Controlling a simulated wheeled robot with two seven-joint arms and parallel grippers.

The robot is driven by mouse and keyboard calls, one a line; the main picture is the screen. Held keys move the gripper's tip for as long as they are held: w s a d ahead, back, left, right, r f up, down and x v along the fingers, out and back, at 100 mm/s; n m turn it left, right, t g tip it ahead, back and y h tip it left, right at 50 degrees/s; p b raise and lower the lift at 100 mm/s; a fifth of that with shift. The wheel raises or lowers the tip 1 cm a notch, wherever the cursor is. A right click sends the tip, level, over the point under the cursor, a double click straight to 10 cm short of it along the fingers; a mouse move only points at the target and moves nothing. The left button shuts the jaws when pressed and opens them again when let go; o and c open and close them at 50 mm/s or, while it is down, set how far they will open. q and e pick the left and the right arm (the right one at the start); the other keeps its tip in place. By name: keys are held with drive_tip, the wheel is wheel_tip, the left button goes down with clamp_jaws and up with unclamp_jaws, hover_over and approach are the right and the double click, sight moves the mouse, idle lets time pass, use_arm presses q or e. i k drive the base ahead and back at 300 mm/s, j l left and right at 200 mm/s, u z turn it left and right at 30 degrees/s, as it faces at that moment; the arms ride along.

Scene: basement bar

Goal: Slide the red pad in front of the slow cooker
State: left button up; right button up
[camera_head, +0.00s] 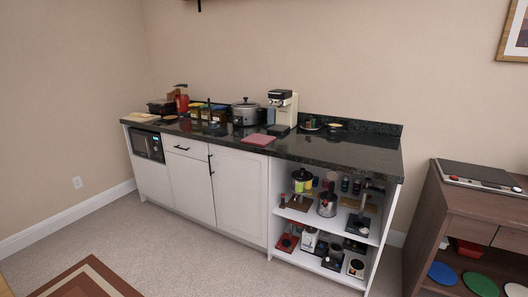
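A thin, flat red pad (258,140) lies on the dark counter, close to its front edge. The slow cooker (245,115) is a silver pot with a dark lid, standing farther back on the same counter. The pad is nearer to me than the cooker and a little to its right, with a strip of dark counter between them. Neither of my grippers shows in the head view.
A cream and black coffee machine (282,108) stands right of the cooker. Several jars or boxes and a red kettle (181,102) stand to the left. The dark countertop (340,149) is clear toward its right end. Carpet (190,250) lies open before the cabinets.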

sight(256, 140)
drive_tip(key=i+j, duration=0.1)
drive_tip(key=i, duration=0.85)
drive_tip(key=i+j+z, duration=0.1)
drive_tip(key=i, duration=0.45)
drive_tip(key=i+j+z, duration=0.1)
drive_tip(key=i+j, duration=0.25)
drive_tip(key=i, duration=0.2)
drive_tip(key=i+j+z, duration=0.1)
drive_tip(key=i+j, duration=0.2)
drive_tip(key=i, duration=0.25)
drive_tip(key=i+j+z, duration=0.1)
drive_tip(key=i+j, duration=0.25)
drive_tip(key=i, duration=0.2)
